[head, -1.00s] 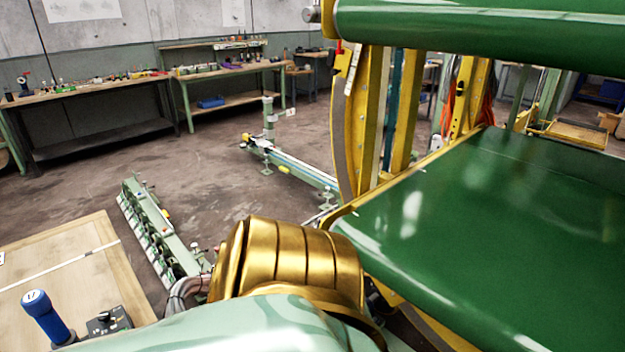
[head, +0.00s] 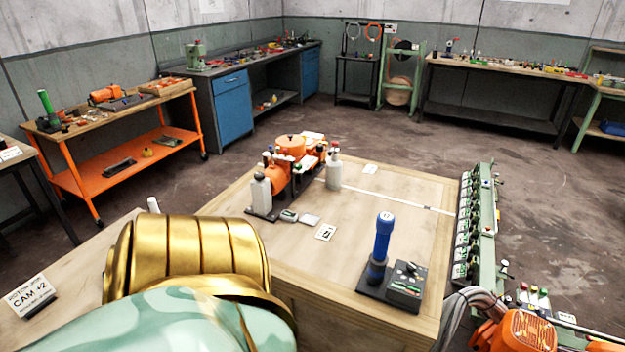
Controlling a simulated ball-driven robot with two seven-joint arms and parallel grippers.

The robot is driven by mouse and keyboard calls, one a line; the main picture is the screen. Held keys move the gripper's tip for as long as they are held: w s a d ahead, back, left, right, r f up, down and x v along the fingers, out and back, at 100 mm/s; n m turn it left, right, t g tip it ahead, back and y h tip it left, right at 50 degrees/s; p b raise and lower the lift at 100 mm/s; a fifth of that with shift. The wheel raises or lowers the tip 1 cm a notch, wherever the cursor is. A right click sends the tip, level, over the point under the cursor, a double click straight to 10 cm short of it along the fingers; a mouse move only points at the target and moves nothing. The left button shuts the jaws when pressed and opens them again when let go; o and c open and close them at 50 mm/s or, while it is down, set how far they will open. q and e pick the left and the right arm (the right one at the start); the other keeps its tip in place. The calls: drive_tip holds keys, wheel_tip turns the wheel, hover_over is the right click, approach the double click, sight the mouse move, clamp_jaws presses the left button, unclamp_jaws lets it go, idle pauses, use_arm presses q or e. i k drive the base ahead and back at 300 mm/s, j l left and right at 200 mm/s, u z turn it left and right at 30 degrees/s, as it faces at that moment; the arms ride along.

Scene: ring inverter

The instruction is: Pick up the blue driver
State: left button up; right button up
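The blue driver (head: 381,240) stands upright on a dark base on the wooden table, right of centre in the head view. It has a blue shaft and a pale round top with a mark on it. A dark box with small controls (head: 407,284) sits right beside it. My arm's gold and pale green links fill the lower left of the view. Neither gripper shows, so their state is hidden.
The wooden table (head: 285,239) also bears an orange machine (head: 291,147) with bottles at its far left. A green rack (head: 477,225) stands along its right side. An orange cart (head: 125,165) and workbenches line the walls. Open floor lies beyond the table.

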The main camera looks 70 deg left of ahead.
sight(385, 221)
drive_tip(key=u, duration=1.65)
